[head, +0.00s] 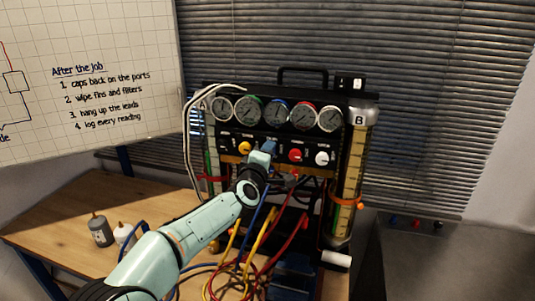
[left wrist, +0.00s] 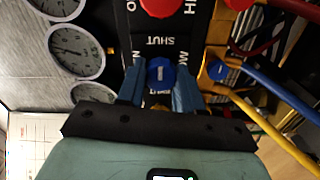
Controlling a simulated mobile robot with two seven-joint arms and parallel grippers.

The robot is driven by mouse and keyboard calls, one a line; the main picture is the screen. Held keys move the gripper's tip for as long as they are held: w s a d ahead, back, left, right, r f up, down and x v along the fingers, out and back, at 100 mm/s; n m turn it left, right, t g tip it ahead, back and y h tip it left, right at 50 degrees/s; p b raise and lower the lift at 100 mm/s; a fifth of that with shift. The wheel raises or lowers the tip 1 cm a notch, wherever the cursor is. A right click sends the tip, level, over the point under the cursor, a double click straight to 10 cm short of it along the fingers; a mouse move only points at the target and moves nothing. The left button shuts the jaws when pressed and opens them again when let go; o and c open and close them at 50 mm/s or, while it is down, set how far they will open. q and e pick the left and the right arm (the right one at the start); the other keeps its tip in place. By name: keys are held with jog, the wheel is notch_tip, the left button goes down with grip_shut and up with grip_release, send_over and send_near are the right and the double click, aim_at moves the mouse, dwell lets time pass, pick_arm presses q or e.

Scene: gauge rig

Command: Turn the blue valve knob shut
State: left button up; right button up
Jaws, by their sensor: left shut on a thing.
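The blue valve knob (left wrist: 160,74) is on the black panel of the gauge rig (head: 297,80), in the row of coloured knobs. My left gripper (left wrist: 160,88) reaches in front of it with a blue finger on each side, shut on the knob. The knob's white mark line runs up and down in the left wrist view, in line with the word SHUT (left wrist: 160,40) printed upside down above it. In the head view my left gripper (head: 264,154) hides the knob. My right gripper is not in view.
A yellow knob (head: 245,148) is left of my gripper; a red knob (head: 295,155) and a white knob (head: 322,158) are to the right. Several gauges (head: 277,114) sit above. Coloured hoses (head: 262,238) hang below.

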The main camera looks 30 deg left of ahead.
pick_arm(q)
jog(key=o, duration=1)
jog(key=shift+o, duration=0.2)
jog(key=b+v, duration=0.2)
jog(key=v, duration=1.1)
jog(key=shift+s, duration=0.2)
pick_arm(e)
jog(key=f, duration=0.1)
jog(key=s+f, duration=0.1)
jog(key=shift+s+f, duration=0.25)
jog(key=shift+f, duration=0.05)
